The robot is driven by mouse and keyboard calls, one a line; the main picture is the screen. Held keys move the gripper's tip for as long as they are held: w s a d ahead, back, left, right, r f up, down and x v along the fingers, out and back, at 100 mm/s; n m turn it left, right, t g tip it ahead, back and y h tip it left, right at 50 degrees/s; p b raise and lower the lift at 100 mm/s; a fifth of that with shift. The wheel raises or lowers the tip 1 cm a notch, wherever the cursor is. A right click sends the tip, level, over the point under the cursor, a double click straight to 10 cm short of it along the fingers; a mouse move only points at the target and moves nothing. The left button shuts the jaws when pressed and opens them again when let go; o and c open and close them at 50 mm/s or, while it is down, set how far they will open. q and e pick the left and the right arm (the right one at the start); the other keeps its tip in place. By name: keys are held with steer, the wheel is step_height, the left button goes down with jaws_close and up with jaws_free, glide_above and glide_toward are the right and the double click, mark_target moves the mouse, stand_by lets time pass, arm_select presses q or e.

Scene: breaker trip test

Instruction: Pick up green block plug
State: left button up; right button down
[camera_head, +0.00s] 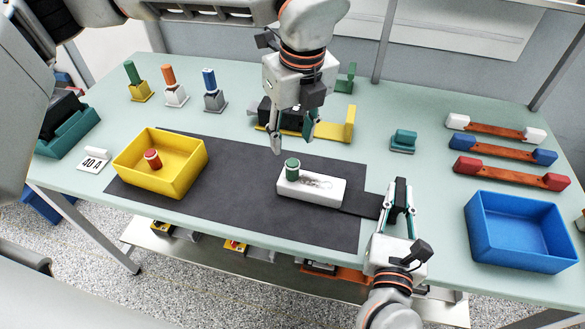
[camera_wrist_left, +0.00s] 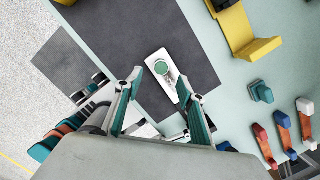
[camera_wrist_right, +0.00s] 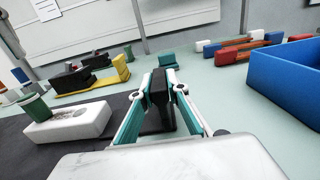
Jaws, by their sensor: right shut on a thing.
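A green round plug (camera_head: 292,168) stands in the left end of a white block (camera_head: 322,188) on the dark mat. Both also show in the left wrist view, the plug (camera_wrist_left: 162,67) and the block (camera_wrist_left: 172,81), and at left in the right wrist view. My left gripper (camera_head: 293,143) is open and empty, pointing down just above and behind the plug, apart from it. My right gripper (camera_head: 399,190) is shut on a black upright piece (camera_wrist_right: 158,88) right of the white block. Another green plug (camera_head: 130,70) stands on a yellow base at the back left.
A yellow bin (camera_head: 195,167) with a red plug (camera_head: 152,158) inside stands left on the mat (camera_head: 235,210). A blue bin (camera_head: 518,270) stands at right. Orange and blue plugs, a teal block (camera_head: 403,140), a yellow bracket (camera_head: 349,123) and bars with coloured ends line the back.

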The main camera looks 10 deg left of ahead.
mark_target(293, 162)
arm_select(q)
steer(key=f, duration=0.6)
steer(key=w+f, duration=0.1)
steer(key=f, duration=0.2)
steer(key=shift+a+f, duration=0.15)
jaws_close()
